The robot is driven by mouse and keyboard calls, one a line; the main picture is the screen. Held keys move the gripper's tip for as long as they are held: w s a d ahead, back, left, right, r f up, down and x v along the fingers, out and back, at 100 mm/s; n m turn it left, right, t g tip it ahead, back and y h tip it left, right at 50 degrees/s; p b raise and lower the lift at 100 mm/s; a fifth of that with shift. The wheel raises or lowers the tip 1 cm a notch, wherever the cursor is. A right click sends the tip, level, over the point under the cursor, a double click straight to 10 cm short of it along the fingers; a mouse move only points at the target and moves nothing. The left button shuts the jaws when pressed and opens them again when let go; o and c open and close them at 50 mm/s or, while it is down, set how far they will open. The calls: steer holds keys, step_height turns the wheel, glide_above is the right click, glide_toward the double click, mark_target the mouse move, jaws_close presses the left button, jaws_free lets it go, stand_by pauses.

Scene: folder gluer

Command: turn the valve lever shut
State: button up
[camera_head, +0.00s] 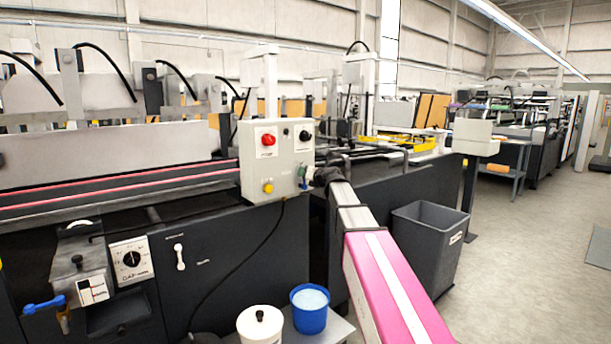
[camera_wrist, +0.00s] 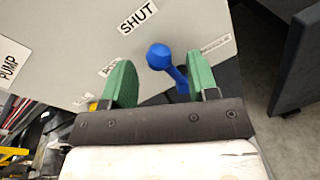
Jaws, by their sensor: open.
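The valve lever (camera_wrist: 160,56) is blue with a round knob and sits on a grey panel (camera_wrist: 75,30) in the wrist view. Its knob is between my green fingers, slightly beyond their tips, and its arm slants down to the right toward the right finger. I cannot tell whether they touch. A label reading SHUT (camera_wrist: 138,18) is above the knob. My gripper (camera_wrist: 161,72) is open around the lever. In the head view a small blue part (camera_head: 303,182) shows at the right side of the control box (camera_head: 268,160), beside my dark gripper end (camera_head: 324,177).
Another blue handle (camera_head: 44,304) is at lower left on the machine. A grey bin (camera_head: 428,245) is to the right. The floor beyond the bin is clear. A PUMP label (camera_wrist: 9,65) is at the panel's left.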

steer(key=f+v, duration=0.1)
steer(key=v, duration=0.7)
steer(key=shift+s+r, duration=0.35)
steer(key=shift+r, duration=0.15)
steer(key=shift+d, duration=0.1)
steer(key=s+f+n+g+h, duration=0.1)
steer(key=s+f+n+g, duration=0.25)
steer(key=f+n, duration=0.4)
steer(key=s+f+n+g+h, duration=0.15)
steer(key=s+f+n, duration=0.3)
steer(key=f, duration=0.55)
steer(key=s+f+n+g, duration=0.3)
steer(key=s+f+n, duration=0.25)
steer(key=f, duration=0.35)
steer(key=s+d+f+n+g+h, duration=0.2)
steer(key=s+f+n+g, duration=0.1)
steer(key=s+f+n, duration=0.5)
steer(key=s+d+f+n+g+h, duration=0.3)
steer(key=s+f+n, duration=0.6)
steer(key=s, duration=0.2)
steer(key=shift+s+g, duration=0.2)
steer(key=shift+g, duration=0.2)
steer(key=shift+f+n, duration=0.1)
steer(key=shift+n, duration=0.15)
